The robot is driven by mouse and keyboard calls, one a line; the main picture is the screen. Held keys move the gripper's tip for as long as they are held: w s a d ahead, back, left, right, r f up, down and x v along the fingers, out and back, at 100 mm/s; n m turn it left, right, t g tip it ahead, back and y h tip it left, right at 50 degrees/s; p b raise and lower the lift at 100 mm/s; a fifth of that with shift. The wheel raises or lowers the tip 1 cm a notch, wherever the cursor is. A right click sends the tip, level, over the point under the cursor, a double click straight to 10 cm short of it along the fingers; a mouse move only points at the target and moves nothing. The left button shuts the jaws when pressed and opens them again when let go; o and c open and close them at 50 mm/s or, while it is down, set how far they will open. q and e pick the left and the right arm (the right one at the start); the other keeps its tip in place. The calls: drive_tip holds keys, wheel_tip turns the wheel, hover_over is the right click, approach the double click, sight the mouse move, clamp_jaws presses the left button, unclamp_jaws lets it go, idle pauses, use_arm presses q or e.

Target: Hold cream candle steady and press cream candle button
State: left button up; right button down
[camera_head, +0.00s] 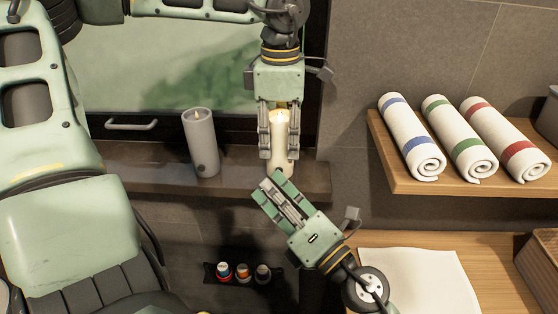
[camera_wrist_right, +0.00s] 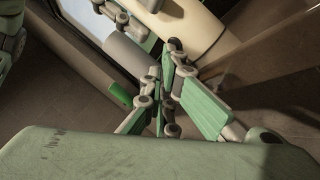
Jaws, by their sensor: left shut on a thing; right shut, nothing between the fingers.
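The cream candle (camera_head: 280,128) stands upright on the dark ledge (camera_head: 240,182) under the window, its flame tip lit. It also shows large at the top of the right wrist view (camera_wrist_right: 192,28). My left gripper (camera_head: 280,150) comes down from above and is shut on the cream candle, one finger on each side. My right gripper (camera_head: 273,180) is shut and empty, its fingertips close to the candle's base at the ledge's front. Its fingertips also show in the right wrist view (camera_wrist_right: 170,62). I cannot make out the cream candle's button or whether the fingertips touch it.
A grey candle (camera_head: 201,140) with a dark button low on its front stands left of the cream one. Rolled towels (camera_head: 412,140) lie on a wooden shelf (camera_head: 470,184) at right. Several small bottles (camera_head: 242,271) sit below the ledge. A white cloth (camera_head: 415,280) lies on the counter.

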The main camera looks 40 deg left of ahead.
drive_tip(key=shift+d, duration=0.1)
drive_tip(key=shift+s+d, duration=0.4)
drive_tip(key=shift+s, duration=0.15)
drive_tip(key=s+d, duration=0.3)
drive_tip(key=shift+s+d, duration=0.15)
drive_tip(key=shift+s, duration=0.25)
use_arm(q)
drive_tip(key=o, duration=1.4)
